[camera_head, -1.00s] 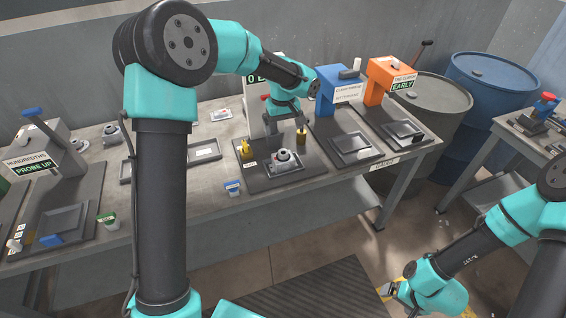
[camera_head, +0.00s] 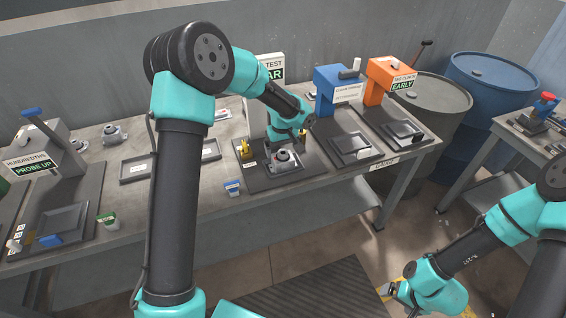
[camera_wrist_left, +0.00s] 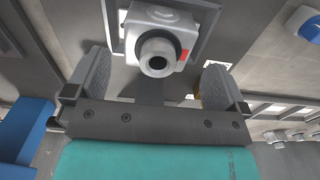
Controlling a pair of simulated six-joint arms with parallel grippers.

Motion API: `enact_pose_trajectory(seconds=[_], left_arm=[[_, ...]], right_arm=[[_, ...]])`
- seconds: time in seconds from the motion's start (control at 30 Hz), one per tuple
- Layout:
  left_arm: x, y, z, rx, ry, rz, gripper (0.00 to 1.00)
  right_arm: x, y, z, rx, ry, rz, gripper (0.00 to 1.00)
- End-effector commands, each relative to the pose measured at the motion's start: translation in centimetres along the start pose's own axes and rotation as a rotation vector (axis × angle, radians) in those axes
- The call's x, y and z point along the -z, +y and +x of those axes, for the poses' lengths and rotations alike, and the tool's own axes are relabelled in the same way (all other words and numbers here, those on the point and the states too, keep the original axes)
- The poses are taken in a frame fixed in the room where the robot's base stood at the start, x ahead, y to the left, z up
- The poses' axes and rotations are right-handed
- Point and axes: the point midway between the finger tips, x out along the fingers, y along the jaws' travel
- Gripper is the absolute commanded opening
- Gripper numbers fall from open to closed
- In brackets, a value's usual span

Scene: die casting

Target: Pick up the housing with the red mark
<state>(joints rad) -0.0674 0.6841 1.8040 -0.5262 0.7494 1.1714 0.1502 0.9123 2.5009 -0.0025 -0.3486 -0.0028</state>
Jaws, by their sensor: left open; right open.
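The housing with the red mark (camera_wrist_left: 158,45) is a grey metal block with a round dark-bored boss. The red mark (camera_wrist_left: 183,55) shows on its right side in the left wrist view. In the head view the housing (camera_head: 284,161) sits on a dark fixture plate. My left gripper (camera_wrist_left: 155,75) is open, its two fingers to either side of the boss, apart from the housing. In the head view the left gripper (camera_head: 287,143) is just above and behind the housing, its fingertips mostly hidden. My right gripper (camera_head: 393,289) is low at bottom right, away from the bench.
Yellow clamps (camera_head: 244,150) stand beside the fixture. Another grey housing (camera_head: 113,135) is at the back left of the bench. A blue press (camera_head: 338,88) and an orange press (camera_head: 388,78) stand to the right. A grey tray (camera_head: 135,171) lies left, partly behind my arm.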

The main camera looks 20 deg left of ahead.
Motion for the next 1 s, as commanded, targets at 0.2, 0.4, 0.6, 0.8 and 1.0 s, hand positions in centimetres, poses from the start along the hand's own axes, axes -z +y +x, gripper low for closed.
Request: enact_pose_trajectory(seconds=[0.2,0.4,0.6,0.8,1.0], left_arm=[[0.1,0.0,1.9,0.002,-0.003,0.000,1.00],[0.2,0.1,4.5,0.002,-0.002,0.000,1.00],[0.2,0.2,5.2,0.000,0.000,0.001,1.00],[0.2,0.2,5.2,0.000,0.000,0.000,1.00],[0.2,0.2,5.2,0.000,0.000,0.000,0.99]], right_arm=[[0.0,0.0,0.0,0.000,0.000,0.000,0.89],[0.0,0.0,0.0,0.000,0.000,0.000,0.89],[0.0,0.0,0.0,0.000,0.000,0.000,0.89],[0.0,0.0,0.0,0.000,0.000,0.000,0.89],[0.0,0.0,0.0,0.000,0.000,0.000,0.89]])
